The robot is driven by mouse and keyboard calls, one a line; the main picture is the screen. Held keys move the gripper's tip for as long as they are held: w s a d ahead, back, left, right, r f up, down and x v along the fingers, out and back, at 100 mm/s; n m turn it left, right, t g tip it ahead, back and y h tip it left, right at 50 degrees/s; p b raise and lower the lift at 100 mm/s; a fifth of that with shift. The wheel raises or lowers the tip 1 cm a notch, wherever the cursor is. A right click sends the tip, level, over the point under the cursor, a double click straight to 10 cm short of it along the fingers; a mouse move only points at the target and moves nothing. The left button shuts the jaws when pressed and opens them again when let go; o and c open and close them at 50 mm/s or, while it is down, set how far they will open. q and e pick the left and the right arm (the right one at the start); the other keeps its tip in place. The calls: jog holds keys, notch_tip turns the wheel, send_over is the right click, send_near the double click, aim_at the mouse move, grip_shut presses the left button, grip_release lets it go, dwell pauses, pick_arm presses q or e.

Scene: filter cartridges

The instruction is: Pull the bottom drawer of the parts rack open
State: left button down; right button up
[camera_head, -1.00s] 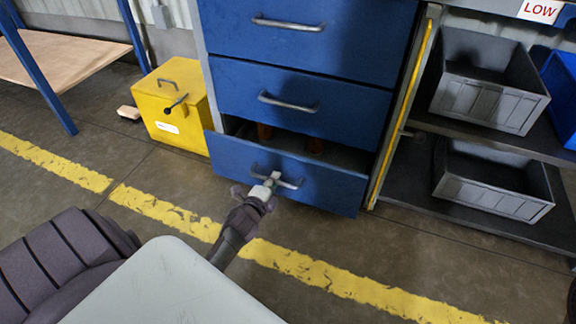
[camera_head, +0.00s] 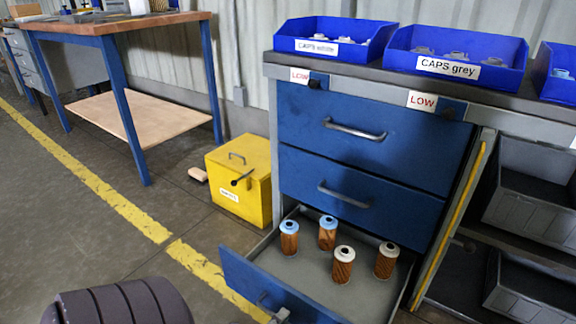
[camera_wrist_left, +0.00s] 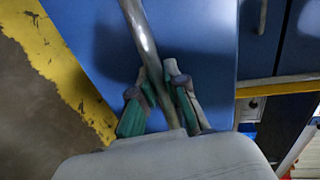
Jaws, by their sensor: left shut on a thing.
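The bottom drawer (camera_head: 245,280) of the blue parts rack (camera_head: 365,147) stands far out, with its grey floor open to view. Inside stand several upright brown filter cartridges, some with blue caps (camera_head: 327,233) and some with pale caps (camera_head: 343,265). My left gripper (camera_head: 281,315) is at the drawer's front, at the bottom edge of the head view, mostly cut off. In the left wrist view my left gripper (camera_wrist_left: 158,84) is shut on the drawer's metal handle (camera_wrist_left: 139,30), the bar running between its green-padded fingers. My right gripper is not in view.
A yellow box (camera_head: 240,182) stands on the floor left of the rack. A workbench (camera_head: 115,85) is further left. Blue cap bins (camera_head: 455,54) stand on the rack top. Grey bins (camera_head: 530,190) fill shelves at right.

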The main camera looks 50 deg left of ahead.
pick_arm(q)
jog(key=shift+s+d, duration=0.1)
jog(key=shift+s, duration=0.25)
jog(key=c, duration=1.2)
grip_release()
